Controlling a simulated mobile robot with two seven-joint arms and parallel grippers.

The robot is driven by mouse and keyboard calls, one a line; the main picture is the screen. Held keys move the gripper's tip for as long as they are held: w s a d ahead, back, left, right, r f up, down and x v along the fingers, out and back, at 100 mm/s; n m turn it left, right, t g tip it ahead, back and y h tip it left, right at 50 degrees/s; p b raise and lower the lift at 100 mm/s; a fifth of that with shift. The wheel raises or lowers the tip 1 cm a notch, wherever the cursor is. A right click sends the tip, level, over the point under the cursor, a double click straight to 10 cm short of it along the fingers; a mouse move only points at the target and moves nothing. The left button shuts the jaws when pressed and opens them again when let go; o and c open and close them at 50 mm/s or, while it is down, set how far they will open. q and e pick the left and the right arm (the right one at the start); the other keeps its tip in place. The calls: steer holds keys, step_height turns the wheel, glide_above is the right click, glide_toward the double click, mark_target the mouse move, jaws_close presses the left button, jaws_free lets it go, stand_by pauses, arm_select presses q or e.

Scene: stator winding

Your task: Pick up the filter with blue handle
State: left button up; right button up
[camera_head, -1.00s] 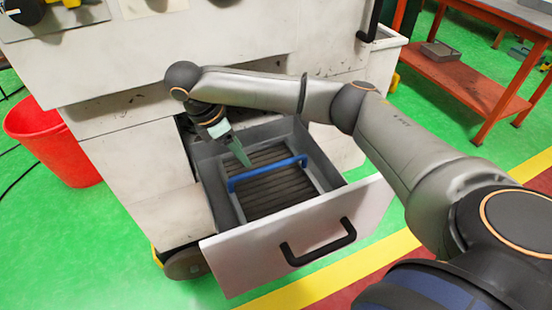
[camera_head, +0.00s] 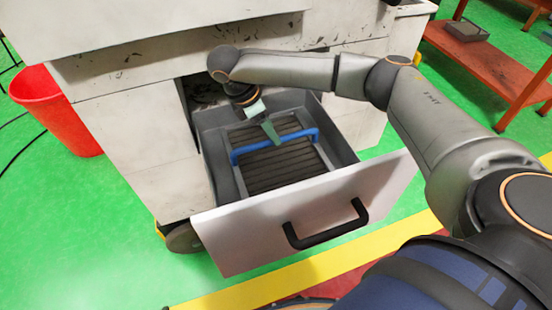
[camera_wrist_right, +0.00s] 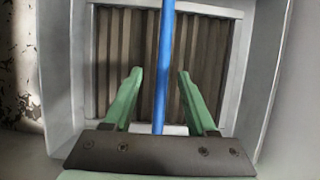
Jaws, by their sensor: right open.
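The filter (camera_head: 284,170) lies in the open drawer (camera_head: 300,222), with dark slats and a light frame. Its blue handle (camera_head: 250,147) runs across it as a raised bar. My right gripper (camera_head: 271,132) is above the far part of the filter, close to the handle. In the right wrist view the green fingers of the right gripper (camera_wrist_right: 160,80) are apart, with the blue handle (camera_wrist_right: 164,60) running between them and the slatted filter (camera_wrist_right: 205,48) beyond. I cannot tell whether the fingers are level with the handle. My left gripper is not in view.
The drawer's black handle (camera_head: 325,230) faces the front. Drawer walls surround the filter closely. A red bin (camera_head: 55,110) stands at the left. A red table (camera_head: 490,70) stands at the right. Green floor is free at the front left.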

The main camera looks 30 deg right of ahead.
steer(key=b, duration=0.1)
glide_above(276, 153)
steer(key=f, duration=0.4)
steer(key=shift+s+a+f, duration=0.15)
steer(key=shift+s+f, duration=0.05)
steer(key=shift+s, duration=0.05)
jaws_close()
steer(key=shift+r, duration=0.1)
stand_by(0.9)
